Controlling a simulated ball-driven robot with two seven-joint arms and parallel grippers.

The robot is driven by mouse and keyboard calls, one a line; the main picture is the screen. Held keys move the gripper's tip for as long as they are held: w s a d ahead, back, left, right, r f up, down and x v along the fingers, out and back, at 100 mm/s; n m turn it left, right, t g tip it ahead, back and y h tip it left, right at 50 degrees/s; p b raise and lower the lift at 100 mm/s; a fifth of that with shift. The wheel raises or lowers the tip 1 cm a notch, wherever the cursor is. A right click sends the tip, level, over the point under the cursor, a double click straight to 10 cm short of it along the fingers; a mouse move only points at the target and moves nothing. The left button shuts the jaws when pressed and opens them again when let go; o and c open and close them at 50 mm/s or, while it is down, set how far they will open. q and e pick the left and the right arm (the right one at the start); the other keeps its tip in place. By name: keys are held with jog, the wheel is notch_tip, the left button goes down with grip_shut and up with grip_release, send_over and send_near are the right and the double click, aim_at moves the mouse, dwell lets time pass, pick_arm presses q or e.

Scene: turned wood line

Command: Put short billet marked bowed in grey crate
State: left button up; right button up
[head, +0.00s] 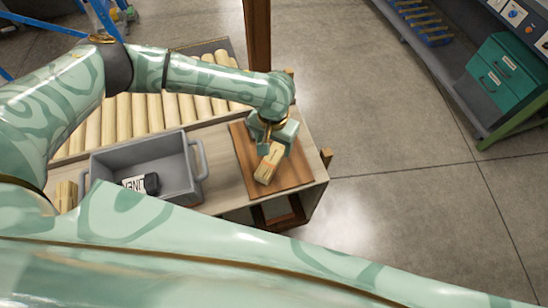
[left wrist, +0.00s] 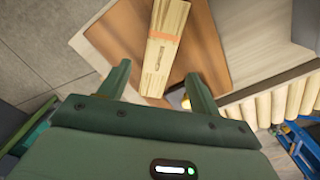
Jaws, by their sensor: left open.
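The short billet (head: 267,165) is a pale wooden block on a brown board at the right end of the bench. In the left wrist view the billet (left wrist: 165,48) shows an orange band and a small dark marking that I cannot read. My left gripper (head: 276,143) is over the far part of the billet. In the left wrist view its two fingers (left wrist: 158,72) are apart, one on each side of the billet's near end, with no visible grip. The grey crate (head: 189,166) stands to the left on the bench. My right gripper is not in view.
A black and white lettered item (head: 140,184) lies in the crate. The brown board (head: 297,176) lies near the bench's right edge. Several pale round wooden bars (head: 125,115) lie behind the crate. A green drawer box (head: 507,72) stands far right, across open floor.

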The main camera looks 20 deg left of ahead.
aim_at(275, 153)
pick_arm(q)
notch_tip(275, 153, down, 5)
jog(key=shift+w+d+f+b, duration=0.1)
jog(key=shift+w+b, duration=0.05)
jog(key=shift+b, duration=0.9)
jog(key=shift+c, duration=1)
jog(key=c, duration=1.1)
jog(key=shift+o, duration=0.2)
